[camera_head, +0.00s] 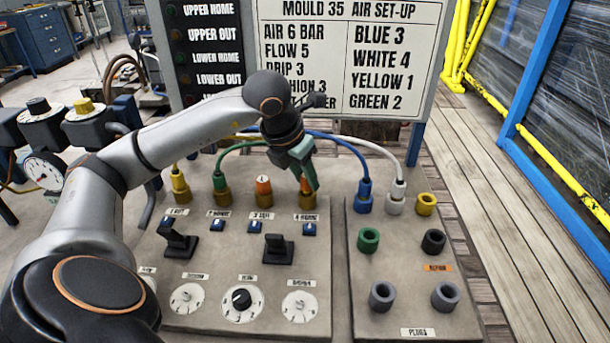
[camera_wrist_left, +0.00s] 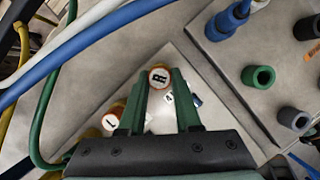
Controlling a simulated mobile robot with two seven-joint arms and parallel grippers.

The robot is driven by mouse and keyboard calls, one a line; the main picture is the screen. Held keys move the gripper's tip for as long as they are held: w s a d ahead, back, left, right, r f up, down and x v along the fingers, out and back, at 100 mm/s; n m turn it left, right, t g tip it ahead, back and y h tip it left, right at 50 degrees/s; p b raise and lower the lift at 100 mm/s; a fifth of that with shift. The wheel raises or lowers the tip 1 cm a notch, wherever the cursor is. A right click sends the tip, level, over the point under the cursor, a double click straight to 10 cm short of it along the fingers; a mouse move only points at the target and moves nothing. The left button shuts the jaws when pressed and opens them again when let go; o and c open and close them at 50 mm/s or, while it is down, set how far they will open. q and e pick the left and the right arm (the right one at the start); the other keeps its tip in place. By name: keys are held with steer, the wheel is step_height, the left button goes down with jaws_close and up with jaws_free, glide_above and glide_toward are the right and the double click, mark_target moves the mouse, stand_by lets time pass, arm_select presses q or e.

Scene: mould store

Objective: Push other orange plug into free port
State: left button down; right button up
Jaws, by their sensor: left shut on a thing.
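My left gripper (camera_head: 307,184) is shut on an orange plug (camera_head: 306,187) with a white top, at the brass port (camera_head: 307,200) above the label numbered 4. In the left wrist view this plug (camera_wrist_left: 159,76) is marked R and sits between the green fingers (camera_wrist_left: 158,88). How deep it sits in the port I cannot tell. The other orange plug (camera_head: 263,186) stands upright in the brass port above label 3; it also shows in the left wrist view (camera_wrist_left: 111,121). My right gripper is not in view.
Yellow, green, blue and white hoses arch behind the panel to their plugs. The right plate (camera_head: 400,265) carries the blue plug (camera_head: 363,196), white plug (camera_head: 397,198) and several empty rings. Black levers (camera_head: 178,240) and dials stand in front. A signboard (camera_head: 350,60) rises behind.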

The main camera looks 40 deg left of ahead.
arm_select(q)
steer(key=shift+f+b, duration=0.5)
steer(key=shift+f, duration=0.1)
stand_by(0.7)
steer(key=shift+c, duration=0.6)
jaws_free()
stand_by(0.4)
